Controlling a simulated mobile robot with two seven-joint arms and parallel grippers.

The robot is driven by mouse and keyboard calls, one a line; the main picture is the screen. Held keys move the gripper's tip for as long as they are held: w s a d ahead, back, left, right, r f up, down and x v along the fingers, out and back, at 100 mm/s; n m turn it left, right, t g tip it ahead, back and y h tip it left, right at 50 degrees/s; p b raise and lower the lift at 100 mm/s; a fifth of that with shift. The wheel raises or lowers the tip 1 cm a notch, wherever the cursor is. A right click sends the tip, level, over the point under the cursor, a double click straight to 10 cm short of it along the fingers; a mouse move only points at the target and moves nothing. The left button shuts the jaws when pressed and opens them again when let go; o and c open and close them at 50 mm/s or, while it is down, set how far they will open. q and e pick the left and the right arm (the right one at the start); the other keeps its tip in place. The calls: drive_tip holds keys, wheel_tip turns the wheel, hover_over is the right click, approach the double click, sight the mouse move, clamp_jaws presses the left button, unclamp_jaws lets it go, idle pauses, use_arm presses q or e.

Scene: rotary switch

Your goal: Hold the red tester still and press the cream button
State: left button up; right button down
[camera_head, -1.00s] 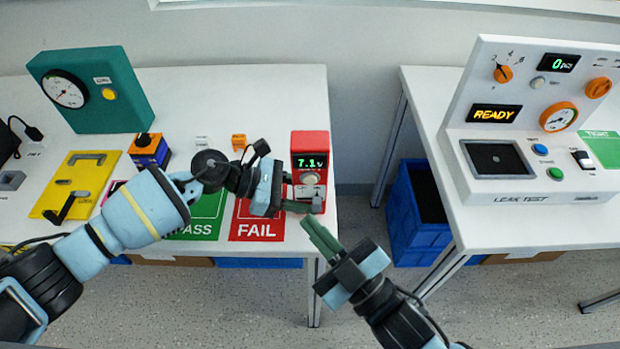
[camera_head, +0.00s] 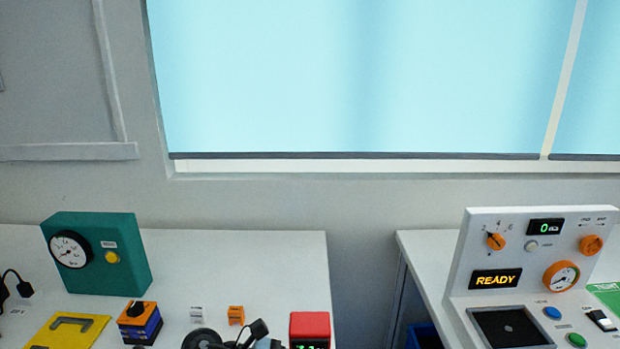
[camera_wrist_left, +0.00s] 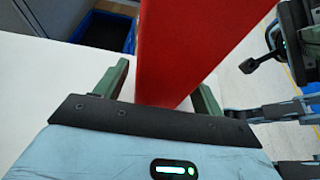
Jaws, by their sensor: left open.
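The red tester (camera_head: 310,328) shows only its top and the upper edge of its green display at the bottom of the head view. In the left wrist view the red tester (camera_wrist_left: 188,45) stands between the two fingers of my left gripper (camera_wrist_left: 160,90), which is open around it. A gap shows on the left finger's side; contact on the right side is unclear. Parts that look like my right arm and gripper (camera_wrist_left: 262,60) show at the right of the left wrist view; the finger state is unclear.
A teal gauge box (camera_head: 98,253), yellow plate (camera_head: 66,331) and orange-topped switch block (camera_head: 139,322) stand on the left table. A white test console (camera_head: 505,250) reading READY stands on the right table. A blue bin (camera_wrist_left: 104,30) lies beyond the tester.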

use_arm(q)
drive_tip(key=v, duration=1.2)
drive_tip(key=shift+s+f, duration=0.1)
drive_tip(key=shift+f, duration=0.05)
